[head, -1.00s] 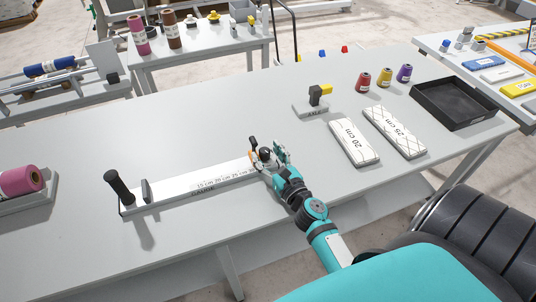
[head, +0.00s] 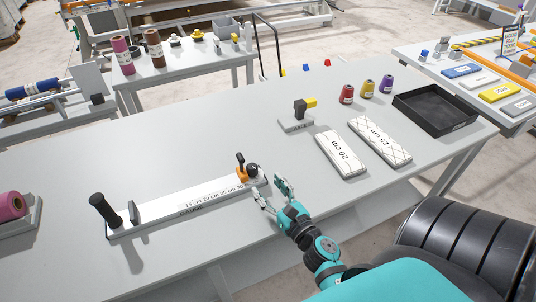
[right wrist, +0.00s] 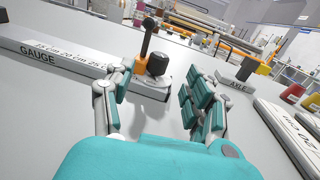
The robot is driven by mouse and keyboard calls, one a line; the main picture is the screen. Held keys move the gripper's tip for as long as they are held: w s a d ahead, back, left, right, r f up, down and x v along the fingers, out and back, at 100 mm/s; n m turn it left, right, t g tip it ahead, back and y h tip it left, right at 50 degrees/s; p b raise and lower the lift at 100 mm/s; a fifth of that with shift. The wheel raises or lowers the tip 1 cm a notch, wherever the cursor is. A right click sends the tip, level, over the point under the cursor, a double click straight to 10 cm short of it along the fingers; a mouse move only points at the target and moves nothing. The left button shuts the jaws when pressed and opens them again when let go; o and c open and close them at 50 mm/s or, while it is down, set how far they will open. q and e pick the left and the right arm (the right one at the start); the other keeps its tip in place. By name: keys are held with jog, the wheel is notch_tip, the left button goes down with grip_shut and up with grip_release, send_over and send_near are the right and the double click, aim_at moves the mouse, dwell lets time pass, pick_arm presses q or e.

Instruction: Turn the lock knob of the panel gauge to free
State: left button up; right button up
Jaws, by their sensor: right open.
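The panel gauge (head: 165,209) is a long white board marked GAUGE with a centimetre scale, lying on the grey table. A black handle (head: 104,210) stands at its left end. An orange slider (head: 242,174) with an upright black lever (head: 239,159) sits near its right end. A round black knob (head: 252,170) is beside the slider; it also shows in the right wrist view (right wrist: 157,64). My right gripper (head: 268,188) is open and empty, just in front and right of the knob, apart from it. In the right wrist view the knob lies between and beyond the fingers. My left gripper is not seen.
An axle block (head: 296,122) with a yellow part, 20 cm (head: 341,154) and 25 cm (head: 380,141) panels, thread cones (head: 368,88) and a black tray (head: 434,112) stand to the right. A pink roll (head: 10,207) is at the left. The table behind the gauge is clear.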

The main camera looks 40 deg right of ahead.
jog(key=w+a+r+n+g+y+b, duration=0.1)
jog(key=w+a+r+n+y, duration=0.5)
jog(key=n, duration=0.4)
jog(key=w+a+r+n+y+b, duration=0.1)
jog(key=w+a+r+n+y, duration=0.25)
jog(key=a+n+y, duration=0.5)
notch_tip(320, 180, up, 4)
jog(key=n+g+h+b, duration=0.6)
jog(key=n+g, duration=1)
jog(key=n, duration=1.7)
send_over(253, 165)
jog(key=w+a, duration=0.1)
jog(key=w, duration=0.1)
jog(key=s+d+r+n+h+b, duration=0.1)
jog(key=s+d+r+n+h, duration=0.15)
jog(key=d, duration=0.55)
jog(key=shift+g, duration=0.3)
jog(key=x, duration=1.6)
jog(key=shift+a+f, duration=0.25)
jog(key=shift+a, duration=0.3)
jog(key=shift+c, duration=0.4)
